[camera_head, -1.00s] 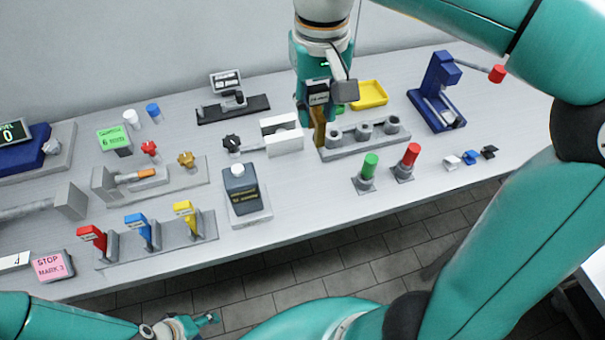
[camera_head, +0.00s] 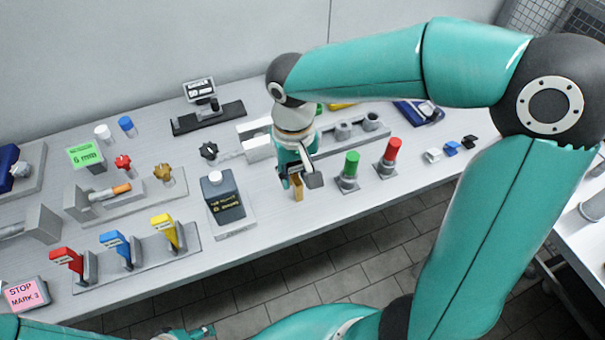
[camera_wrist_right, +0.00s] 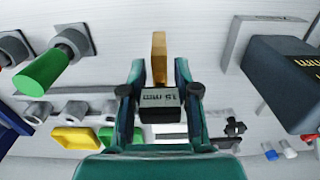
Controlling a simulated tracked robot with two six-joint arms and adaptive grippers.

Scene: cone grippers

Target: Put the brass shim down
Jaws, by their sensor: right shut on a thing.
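The brass shim (camera_head: 298,188) is a small upright gold strip held in my right gripper (camera_head: 296,174). In the right wrist view the shim (camera_wrist_right: 159,57) sticks out past the fingers of the gripper (camera_wrist_right: 160,84), which are shut on it. A dark block with a label that seems to read 15 mm (camera_wrist_right: 161,98) sits between the fingers. In the head view the shim is over the table's front part, between the black bottle and the green-handled peg. I cannot tell whether its lower end touches the table. My left gripper (camera_head: 197,332) barely shows at the bottom edge.
The green-handled peg (camera_head: 350,168) and red-handled peg (camera_head: 388,157) stand to the right. A grey holder with round sockets (camera_head: 343,131) is behind.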

